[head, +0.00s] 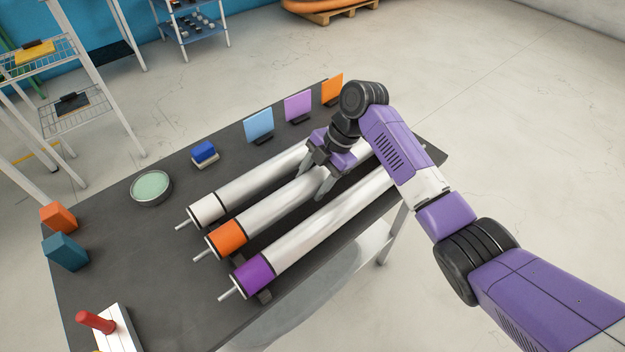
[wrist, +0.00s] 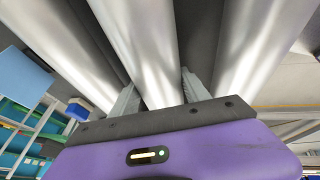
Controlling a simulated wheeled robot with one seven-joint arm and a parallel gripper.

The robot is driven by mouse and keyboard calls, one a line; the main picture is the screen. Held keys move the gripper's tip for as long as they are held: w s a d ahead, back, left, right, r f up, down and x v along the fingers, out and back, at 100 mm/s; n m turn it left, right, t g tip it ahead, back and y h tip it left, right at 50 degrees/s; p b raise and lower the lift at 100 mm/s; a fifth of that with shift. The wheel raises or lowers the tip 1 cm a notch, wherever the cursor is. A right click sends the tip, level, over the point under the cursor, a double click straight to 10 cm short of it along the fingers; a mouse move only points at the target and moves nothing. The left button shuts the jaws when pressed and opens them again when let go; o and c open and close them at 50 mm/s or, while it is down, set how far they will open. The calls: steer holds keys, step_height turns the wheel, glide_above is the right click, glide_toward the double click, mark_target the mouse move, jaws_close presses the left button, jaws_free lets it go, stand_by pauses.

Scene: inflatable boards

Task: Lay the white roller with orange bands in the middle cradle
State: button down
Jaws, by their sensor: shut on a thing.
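The white roller with orange bands (head: 285,204) lies lengthwise between two other rollers in the head view; its near orange band and metal pin point to the lower left. My gripper (head: 312,184) is shut on it, one finger on each side of its white body. In the wrist view the same roller (wrist: 148,45) runs between the fingers of my gripper (wrist: 160,88). The middle cradle is hidden under the rollers, so I cannot tell whether the roller touches it. My arm covers the roller's far end.
A white-banded roller (head: 250,185) lies close on the left, a purple-banded roller (head: 320,232) close on the right. Blue (head: 259,125), purple (head: 298,106) and orange (head: 332,88) cards stand along the back edge. A green dish (head: 151,187) and blocks sit left on the dark table (head: 120,240).

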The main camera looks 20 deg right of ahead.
mark_target(318, 173)
steer(key=shift+f, duration=0.35)
steer(key=shift+c, duration=2.2)
jaws_free()
steer(key=shift+f, duration=0.1)
steer(key=shift+b+v, duration=0.75)
steer(key=shift+v, duration=3.25)
